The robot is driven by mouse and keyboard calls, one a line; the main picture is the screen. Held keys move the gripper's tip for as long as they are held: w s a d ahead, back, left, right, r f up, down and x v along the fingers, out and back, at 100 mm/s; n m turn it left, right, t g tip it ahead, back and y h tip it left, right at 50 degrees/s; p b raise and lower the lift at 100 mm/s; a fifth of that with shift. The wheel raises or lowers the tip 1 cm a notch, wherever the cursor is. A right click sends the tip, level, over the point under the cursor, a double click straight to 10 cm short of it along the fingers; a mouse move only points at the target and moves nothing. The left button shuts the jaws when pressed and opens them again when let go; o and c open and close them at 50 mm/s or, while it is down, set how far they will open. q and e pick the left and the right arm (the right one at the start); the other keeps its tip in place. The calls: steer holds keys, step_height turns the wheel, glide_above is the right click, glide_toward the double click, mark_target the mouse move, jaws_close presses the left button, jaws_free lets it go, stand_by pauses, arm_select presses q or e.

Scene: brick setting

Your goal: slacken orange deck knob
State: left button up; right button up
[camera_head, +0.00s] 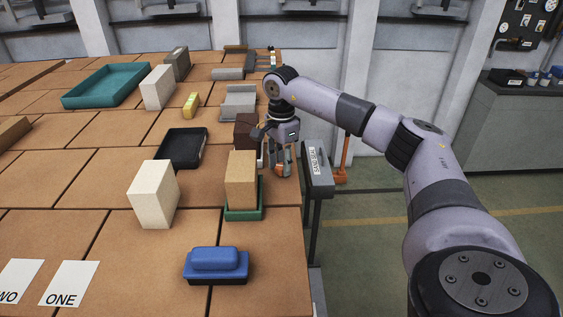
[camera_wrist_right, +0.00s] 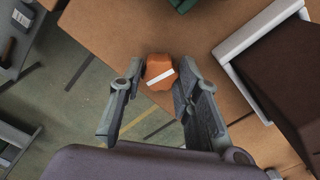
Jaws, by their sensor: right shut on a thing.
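The orange deck knob (camera_wrist_right: 160,72), with a white stripe across its top, sits between the fingertips of my right gripper (camera_wrist_right: 158,92) in the right wrist view. It is at the edge of the brown tiled deck (camera_wrist_right: 215,30). In the head view, my right gripper (camera_head: 279,160) points down at the deck's right edge, with its fingers closed around the knob, which is mostly hidden there. The stripe lies at a slant in the wrist view. My left gripper is in neither view.
A dark brown block (camera_head: 245,133) stands close left of my right gripper. A tan block in a green tray (camera_head: 244,213) is nearer. A grey labelled box (camera_head: 317,170) stands just off the right edge. A blue-handled block (camera_head: 216,265) and a cream block (camera_head: 153,194) stand nearer the front.

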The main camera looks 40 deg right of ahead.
steer(key=n, duration=0.4)
steer(key=shift+r+n, duration=0.15)
steer(key=shift+n, duration=0.15)
steer(key=n, duration=1.4)
steer(key=shift+n, duration=0.4)
steer(key=shift+w, duration=0.1)
steer(key=o, duration=1.1)
steer(key=shift+o, duration=0.2)
step_height(320, 180, up, 12)
